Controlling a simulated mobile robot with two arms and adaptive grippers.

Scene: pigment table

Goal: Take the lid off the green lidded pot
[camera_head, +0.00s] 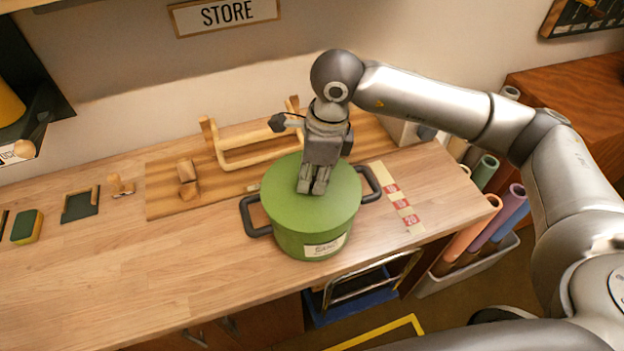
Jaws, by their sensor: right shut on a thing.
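The green lidded pot (296,240) stands upright on the wooden table, with a dark handle on each side and a pale label on its front. Its green lid (280,195) sits on top of the pot. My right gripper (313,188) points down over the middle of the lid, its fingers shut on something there. The fingers hide what they grip, most likely the lid's knob. My left gripper is not in view.
A wooden board (160,202) with a wooden rack (255,155) lies behind the pot. Red-marked labels (402,205) lie to its right. A sponge (27,227) is far left. Rolled tubes (508,210) stand in a bin beyond the right edge. The left front tabletop is clear.

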